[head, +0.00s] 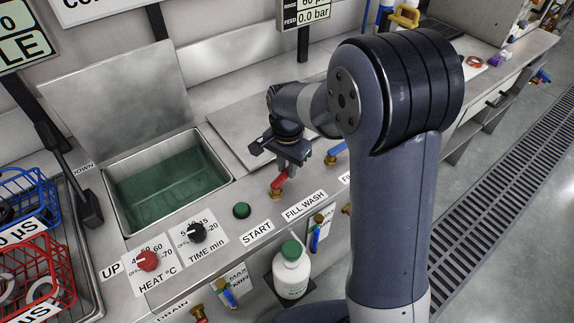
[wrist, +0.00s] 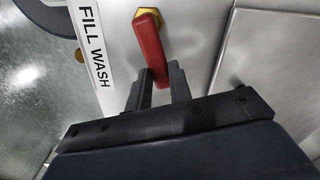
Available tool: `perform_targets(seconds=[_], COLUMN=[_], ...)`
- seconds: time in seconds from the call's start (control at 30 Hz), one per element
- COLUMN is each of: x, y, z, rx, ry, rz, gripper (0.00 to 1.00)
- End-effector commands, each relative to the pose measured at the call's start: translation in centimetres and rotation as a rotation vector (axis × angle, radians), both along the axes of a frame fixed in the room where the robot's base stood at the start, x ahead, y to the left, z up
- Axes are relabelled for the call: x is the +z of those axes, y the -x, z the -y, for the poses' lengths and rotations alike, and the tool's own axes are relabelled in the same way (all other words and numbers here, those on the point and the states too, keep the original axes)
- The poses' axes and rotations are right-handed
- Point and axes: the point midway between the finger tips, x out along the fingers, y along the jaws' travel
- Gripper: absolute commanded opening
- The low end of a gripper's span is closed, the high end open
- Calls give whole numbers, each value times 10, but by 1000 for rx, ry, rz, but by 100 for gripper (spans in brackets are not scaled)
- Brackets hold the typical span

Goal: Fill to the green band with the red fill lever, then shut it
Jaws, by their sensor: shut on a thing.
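The red fill lever (head: 279,181) sits on a brass valve on the steel bench, behind the FILL WASH label (head: 305,205). My gripper (head: 285,163) is at the lever from above. In the wrist view, the red lever (wrist: 149,40) runs down from its brass nut, and its end is between the fingers of my gripper (wrist: 160,80), which are shut on it. The wash tank (head: 228,180) is left of the lever, with a dark green interior. I cannot make out a separate green band or a clear liquid line.
A blue-handled valve (head: 336,150) stands right of the red one. The green START button (head: 242,210), black TIME knob (head: 197,232) and red HEAT knob (head: 147,260) line the front. A white bottle (head: 291,278) stands below. Blue (head: 28,199) and red (head: 40,268) baskets are at left.

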Motion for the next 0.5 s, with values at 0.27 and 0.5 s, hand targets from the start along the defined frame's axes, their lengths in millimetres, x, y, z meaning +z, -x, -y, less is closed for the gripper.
perform_targets(seconds=[0.27,0.5], x=[0,1], y=[0,2], z=[0,3], rx=[0,-77], ry=[0,0], rz=[0,1], gripper=[0,0])
